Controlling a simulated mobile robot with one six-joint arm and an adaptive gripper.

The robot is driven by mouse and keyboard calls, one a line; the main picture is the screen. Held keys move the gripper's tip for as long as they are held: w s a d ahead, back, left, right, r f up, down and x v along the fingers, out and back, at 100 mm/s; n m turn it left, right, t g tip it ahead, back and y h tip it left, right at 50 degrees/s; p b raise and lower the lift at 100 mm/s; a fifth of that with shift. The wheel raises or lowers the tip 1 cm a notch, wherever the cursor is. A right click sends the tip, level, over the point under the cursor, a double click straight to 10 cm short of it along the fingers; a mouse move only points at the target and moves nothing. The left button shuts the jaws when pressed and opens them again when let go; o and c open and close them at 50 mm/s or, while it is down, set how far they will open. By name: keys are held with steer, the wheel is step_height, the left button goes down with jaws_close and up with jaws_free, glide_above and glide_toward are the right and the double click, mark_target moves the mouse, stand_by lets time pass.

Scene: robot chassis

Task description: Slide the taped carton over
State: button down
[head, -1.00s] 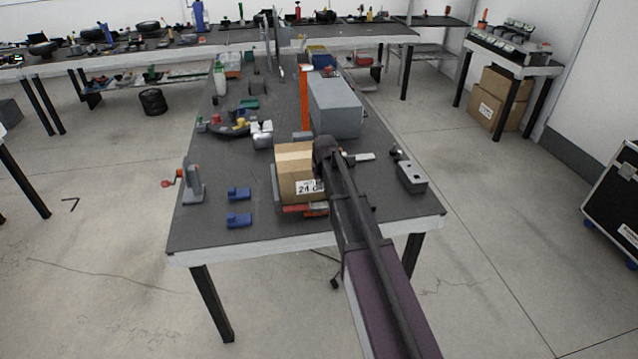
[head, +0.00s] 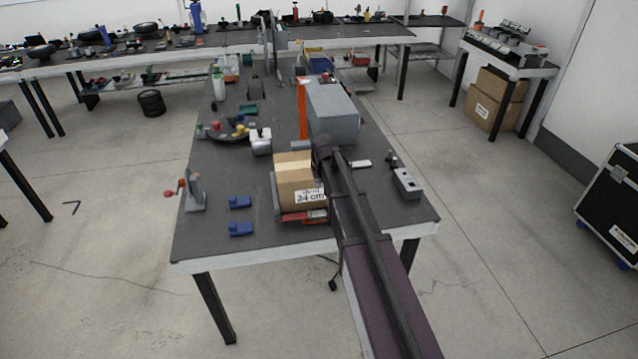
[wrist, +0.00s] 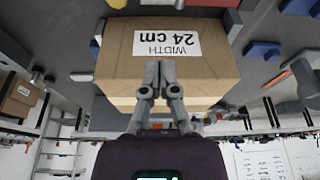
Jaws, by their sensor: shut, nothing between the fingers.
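The taped carton (head: 292,178) is a brown cardboard box with a pale tape strip across its top. It stands upright on the dark workbench. Its front face bears a white label reading "24 cm". In the wrist view, which is upside down, the carton (wrist: 205,68) fills the centre. There my gripper (wrist: 160,68) is shut and empty, with its fingertips in front of the labelled face, just by the label. I cannot tell whether they touch the cardboard. In the head view my arm runs up along the carton's right side, and the fingers cannot be made out.
A red piece (head: 304,217) lies at the carton's front base. Two blue brackets (head: 240,202) (head: 241,229) lie to its left, with bare bench around them. A grey box (head: 332,115) stands behind it, and a small grey box (head: 407,184) lies to the right.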

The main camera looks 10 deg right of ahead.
stand_by(0.3)
steer(key=s+g, duration=0.3)
steer(key=s, duration=2.5)
steer(key=shift+a+f+m, duration=0.3)
steer(key=shift+f+m, duration=0.1)
steer(key=shift+w, duration=0.1)
